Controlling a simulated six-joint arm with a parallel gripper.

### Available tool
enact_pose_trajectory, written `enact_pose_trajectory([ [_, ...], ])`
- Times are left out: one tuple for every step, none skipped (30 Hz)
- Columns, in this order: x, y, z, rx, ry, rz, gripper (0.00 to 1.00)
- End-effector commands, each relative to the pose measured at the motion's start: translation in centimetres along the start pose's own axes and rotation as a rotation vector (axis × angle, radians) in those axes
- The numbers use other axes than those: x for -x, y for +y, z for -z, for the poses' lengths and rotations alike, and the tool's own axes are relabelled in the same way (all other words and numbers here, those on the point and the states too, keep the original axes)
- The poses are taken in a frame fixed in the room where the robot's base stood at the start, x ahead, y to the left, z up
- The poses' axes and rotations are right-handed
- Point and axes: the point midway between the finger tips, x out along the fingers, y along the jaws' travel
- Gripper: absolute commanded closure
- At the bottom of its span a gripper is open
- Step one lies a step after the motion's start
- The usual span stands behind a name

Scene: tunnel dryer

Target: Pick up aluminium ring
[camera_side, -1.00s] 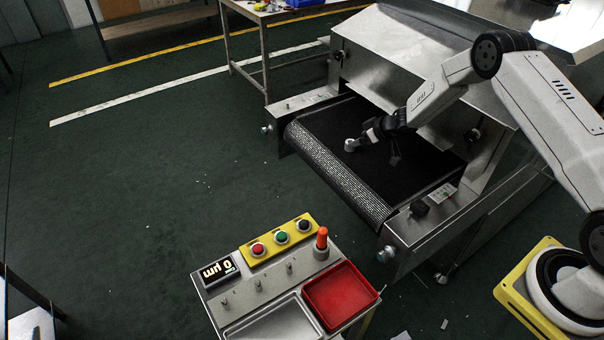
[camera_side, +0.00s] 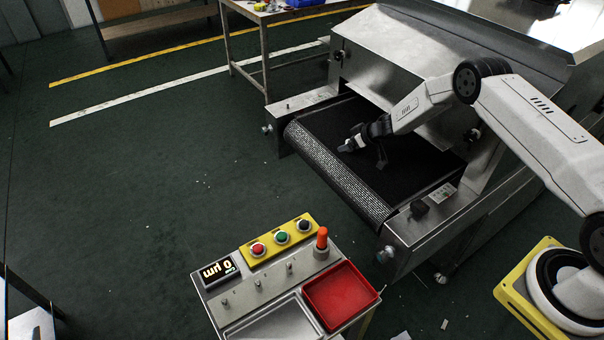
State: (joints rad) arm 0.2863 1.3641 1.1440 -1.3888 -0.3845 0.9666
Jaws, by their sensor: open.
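My gripper (camera_side: 353,144) is open, low over the black belt (camera_side: 415,160) of the tunnel dryer. A small pale metallic piece (camera_side: 345,147), which looks like the aluminium ring, shows at the fingertips, mostly hidden by them. I cannot tell whether the fingers are around it or beside it, or whether they touch it.
The dryer's metal hood (camera_side: 400,62) rises behind the belt, close to my arm. A control stand (camera_side: 262,272) in front carries buttons, an orange knob (camera_side: 321,238), a red tray (camera_side: 341,296) and a metal tray (camera_side: 287,322). Open floor lies to the left.

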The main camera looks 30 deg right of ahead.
Motion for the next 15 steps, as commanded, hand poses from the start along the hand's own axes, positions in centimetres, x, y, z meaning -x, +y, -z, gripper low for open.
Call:
enact_pose_trajectory([
  [-0.01, -0.01, -0.01, 0.0, 0.0, 0.0, 0.11],
  [0.0, -0.01, -0.01, 0.0, 0.0, 0.0, 0.11],
  [0.0, -0.01, -0.01, 0.0, 0.0, 0.0, 0.11],
  [0.0, -0.01, -0.01, 0.0, 0.0, 0.0, 0.11],
  [0.0, -0.01, -0.01, 0.0, 0.0, 0.0, 0.11],
  [0.0, -0.01, -0.02, 0.0, 0.0, 0.0, 0.11],
  [0.01, -0.01, -0.02, 0.0, 0.0, 0.0, 0.11],
  [0.01, -0.01, -0.02, 0.0, 0.0, 0.0, 0.11],
  [0.01, -0.01, -0.02, 0.0, 0.0, 0.0, 0.11],
  [0.01, -0.01, -0.02, 0.0, 0.0, 0.0, 0.11],
  [0.01, -0.01, -0.02, 0.0, 0.0, 0.0, 0.11],
  [0.01, -0.01, -0.02, 0.0, 0.0, 0.0, 0.14],
  [0.01, -0.01, -0.02, 0.0, 0.0, 0.0, 0.23],
  [0.01, -0.01, -0.02, 0.0, 0.0, 0.0, 0.33],
  [0.02, -0.01, -0.02, 0.0, 0.0, 0.0, 0.45],
])
